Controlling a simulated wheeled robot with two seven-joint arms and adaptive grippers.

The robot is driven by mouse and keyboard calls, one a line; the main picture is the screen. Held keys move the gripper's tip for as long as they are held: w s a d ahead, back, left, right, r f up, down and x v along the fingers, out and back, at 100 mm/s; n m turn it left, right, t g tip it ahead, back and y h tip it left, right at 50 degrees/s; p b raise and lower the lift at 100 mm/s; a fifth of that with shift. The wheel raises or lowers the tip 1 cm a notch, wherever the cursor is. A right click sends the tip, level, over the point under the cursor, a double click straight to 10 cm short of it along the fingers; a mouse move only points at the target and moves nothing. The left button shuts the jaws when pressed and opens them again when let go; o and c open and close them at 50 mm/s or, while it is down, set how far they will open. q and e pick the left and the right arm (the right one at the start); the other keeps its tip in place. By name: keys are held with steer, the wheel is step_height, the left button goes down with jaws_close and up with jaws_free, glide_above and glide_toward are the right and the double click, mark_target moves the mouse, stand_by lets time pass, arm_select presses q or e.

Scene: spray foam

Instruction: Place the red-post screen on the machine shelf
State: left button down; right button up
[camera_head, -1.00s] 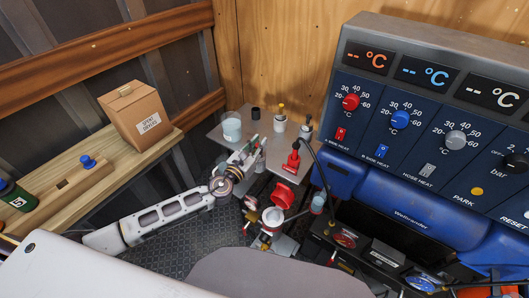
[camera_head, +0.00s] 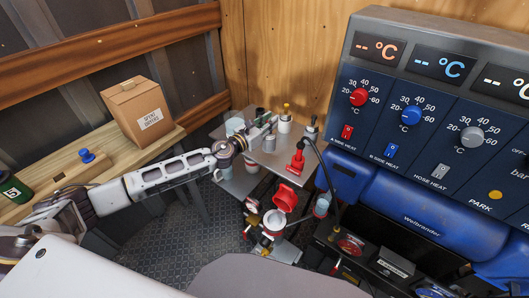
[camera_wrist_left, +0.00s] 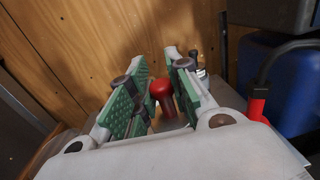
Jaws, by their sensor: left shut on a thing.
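My left gripper (camera_head: 264,130) is over the grey machine shelf (camera_head: 265,165). In the left wrist view its green-padded fingers (camera_wrist_left: 153,100) are shut on the red-post screen, whose rounded red post (camera_wrist_left: 161,90) shows between them. In the head view a grey cylindrical body (camera_head: 268,143) shows just below the fingertips, and the red post is hidden there by the gripper. I cannot tell whether the screen touches the shelf. My right gripper is not in view.
A yellow-topped screen (camera_head: 285,120) and a black-topped one (camera_head: 311,129) stand at the shelf's back right. A glass cup (camera_head: 234,126) stands at its left. A red fitting with a black hose (camera_head: 297,160) is at the right edge.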

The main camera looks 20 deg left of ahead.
arm_select(q)
steer(key=w+a+r+h+b, duration=0.1)
steer(key=w+a+r+b, duration=0.2)
steer(key=w+r, duration=0.1)
steer(key=shift+w+a+r+m, duration=0.2)
steer(key=shift+w+r+m, duration=0.1)
steer(key=shift+w+r, duration=0.1)
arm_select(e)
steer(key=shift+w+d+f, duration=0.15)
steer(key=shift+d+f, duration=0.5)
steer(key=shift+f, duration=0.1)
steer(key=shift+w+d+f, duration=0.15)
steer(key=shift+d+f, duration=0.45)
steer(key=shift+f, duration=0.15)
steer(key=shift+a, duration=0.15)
arm_select(q)
steer(key=shift+f+b, duration=1.45)
steer(key=shift+f, duration=1.5)
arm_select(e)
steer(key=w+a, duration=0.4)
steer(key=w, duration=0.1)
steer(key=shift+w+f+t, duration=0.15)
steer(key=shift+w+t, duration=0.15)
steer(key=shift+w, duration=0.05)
arm_select(q)
steer(key=shift+f, duration=0.15)
